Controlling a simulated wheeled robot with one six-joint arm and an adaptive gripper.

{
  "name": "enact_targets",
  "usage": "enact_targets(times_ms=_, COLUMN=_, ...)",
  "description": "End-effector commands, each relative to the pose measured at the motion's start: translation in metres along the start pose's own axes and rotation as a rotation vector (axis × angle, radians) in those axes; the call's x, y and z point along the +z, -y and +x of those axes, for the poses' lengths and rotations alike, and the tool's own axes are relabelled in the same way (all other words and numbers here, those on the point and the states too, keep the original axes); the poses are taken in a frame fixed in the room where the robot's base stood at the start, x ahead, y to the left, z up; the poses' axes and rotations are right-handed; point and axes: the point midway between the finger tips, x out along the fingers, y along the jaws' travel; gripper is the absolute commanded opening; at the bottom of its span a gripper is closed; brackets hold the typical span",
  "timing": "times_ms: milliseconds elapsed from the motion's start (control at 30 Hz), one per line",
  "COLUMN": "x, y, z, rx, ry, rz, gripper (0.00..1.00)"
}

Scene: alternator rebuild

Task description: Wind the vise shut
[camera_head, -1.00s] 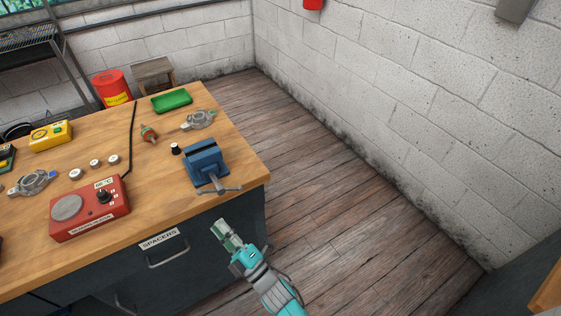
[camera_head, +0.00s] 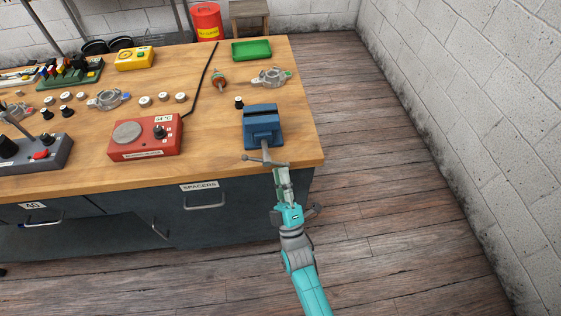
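The blue vise (camera_head: 263,128) stands at the front right corner of the wooden workbench. Its grey screw and handle bar (camera_head: 262,161) stick out past the bench's front edge. The jaws look close together from here, but I cannot tell whether a gap remains. My gripper (camera_head: 282,175) is just in front of the screw end, pointing at the vise, at the right part of the handle bar. The fingers are small and partly overlap the handle in this view. I cannot tell whether they touch it or how far apart they are.
The workbench (camera_head: 210,120) carries a red hotplate box (camera_head: 146,137), a green tray (camera_head: 252,50), a grey alternator housing (camera_head: 271,77), a rotor (camera_head: 219,82) and a black knob-like part (camera_head: 239,102). A drawer labelled SPACERS (camera_head: 205,199) is below. The wooden floor (camera_head: 400,170) at right is clear.

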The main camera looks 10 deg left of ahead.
Motion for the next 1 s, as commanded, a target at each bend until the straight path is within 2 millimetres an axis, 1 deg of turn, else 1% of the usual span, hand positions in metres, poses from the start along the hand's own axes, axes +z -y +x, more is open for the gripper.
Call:
enact_targets(times_ms=33, x=0.000, y=-0.001, z=0.009, rx=0.002, ry=0.000, rz=0.000, gripper=0.20)
enact_targets(times_ms=100, x=0.000, y=-0.001, z=0.018, rx=0.002, ry=0.000, rz=0.000, gripper=0.20)
enact_targets(times_ms=300, x=0.000, y=0.000, z=0.034, rx=0.001, ry=0.000, rz=0.000, gripper=0.20)
enact_targets(times_ms=633, x=0.000, y=0.000, z=0.037, rx=-0.001, ry=0.000, rz=0.000, gripper=0.20)
enact_targets(times_ms=667, x=0.000, y=0.000, z=0.036, rx=-0.001, ry=0.000, rz=0.000, gripper=0.15)
enact_targets(times_ms=700, x=0.000, y=0.000, z=0.036, rx=-0.001, ry=0.000, rz=0.000, gripper=0.05)
enact_targets(times_ms=733, x=0.000, y=0.000, z=0.036, rx=-0.001, ry=0.000, rz=0.000, gripper=0.00)
enact_targets(times_ms=1000, x=-0.001, y=0.001, z=0.036, rx=0.004, ry=0.008, rz=0.014, gripper=0.00)
